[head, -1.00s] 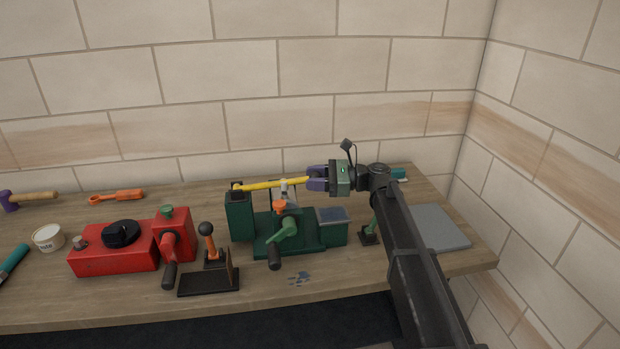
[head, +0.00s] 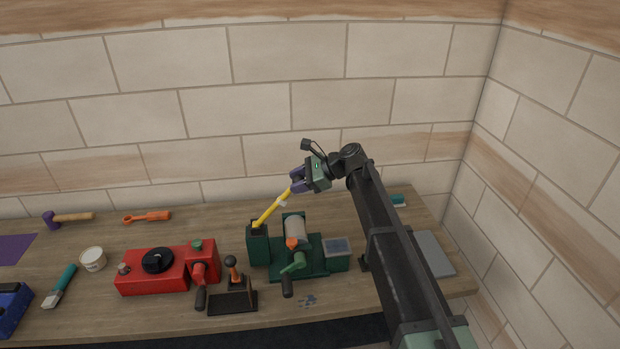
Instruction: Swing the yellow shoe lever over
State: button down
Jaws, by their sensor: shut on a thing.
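The yellow shoe lever (head: 272,212) rises at a slant, up and to the right, from the top of a dark green post (head: 258,247) on the green machine (head: 305,270). A pale band sits partway along the lever. My gripper (head: 294,182), with purple fingers, is shut on the lever's upper end, above and behind the machine. The fingers hide the lever's tip. A grey roller (head: 294,229) on the machine lies below the raised lever, apart from it.
A red machine (head: 150,278) and a black stand with an orange-and-black lever (head: 232,270) are to the left. A hammer (head: 72,217), an orange tool (head: 147,216) and a white tub (head: 92,258) lie farther left. The wall is close behind the bench.

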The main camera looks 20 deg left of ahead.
jog(key=s+a+r+p, duration=0.2)
jog(key=a, duration=0.3)
jog(key=s+a+r+p, duration=0.1)
jog(key=s+a+r, duration=0.1)
jog(key=a, duration=0.3)
jog(key=shift+s+r+p, duration=0.35)
jog(key=shift+s, duration=0.05)
jog(key=c, duration=0.7)
grip_release()
jog(key=shift+a, duration=0.1)
jog(key=p+v, duration=0.5)
jog(key=v, duration=0.6)
jog(key=shift+f, duration=0.1)
